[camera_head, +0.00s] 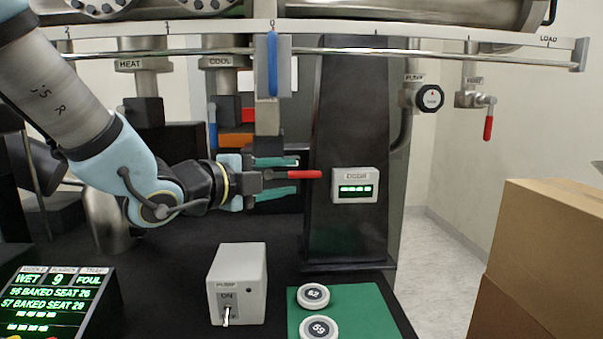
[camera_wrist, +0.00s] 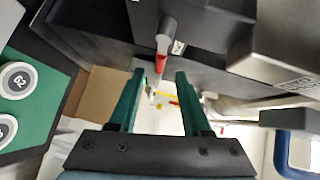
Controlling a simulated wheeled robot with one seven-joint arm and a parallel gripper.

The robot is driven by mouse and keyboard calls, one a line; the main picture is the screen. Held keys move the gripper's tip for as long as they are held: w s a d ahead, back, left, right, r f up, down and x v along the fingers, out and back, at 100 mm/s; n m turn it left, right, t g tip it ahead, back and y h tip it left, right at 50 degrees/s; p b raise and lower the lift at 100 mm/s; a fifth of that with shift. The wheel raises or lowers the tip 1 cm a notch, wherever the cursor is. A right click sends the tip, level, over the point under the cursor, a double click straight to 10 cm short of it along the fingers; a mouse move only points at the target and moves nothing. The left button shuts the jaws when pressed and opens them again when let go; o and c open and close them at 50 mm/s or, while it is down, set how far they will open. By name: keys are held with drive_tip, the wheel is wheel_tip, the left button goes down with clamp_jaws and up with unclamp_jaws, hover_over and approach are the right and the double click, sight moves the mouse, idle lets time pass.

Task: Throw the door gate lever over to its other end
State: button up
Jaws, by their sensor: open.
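A lever with a red handle (camera_head: 305,174) sticks out beside the dark column, pointing right in the head view. I take it for the door gate lever; no label on it is readable. In the wrist view its red tip (camera_wrist: 161,63) hangs from a grey shaft, in line with the gap between my fingertips. My gripper (camera_head: 296,176) has green fingers, spread apart above and below the handle in the head view. It also shows in the wrist view (camera_wrist: 160,76). I see no clear contact between fingers and handle. The lever's pivot is hidden.
A dark column (camera_head: 345,120) carries a small display box (camera_head: 354,185) right of the lever. A scale rail (camera_head: 330,48) with a blue-handled slider (camera_head: 272,65) crosses above. A pump switch box (camera_head: 237,285) and a green mat (camera_head: 370,313) with numbered discs sit below. Cardboard boxes (camera_head: 550,230) stand right.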

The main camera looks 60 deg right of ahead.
sight(300, 176)
drive_tip(key=shift+p+x, duration=0.3)
drive_tip(key=shift+x, duration=1.9)
drive_tip(key=shift+w, duration=0.1)
clamp_jaws()
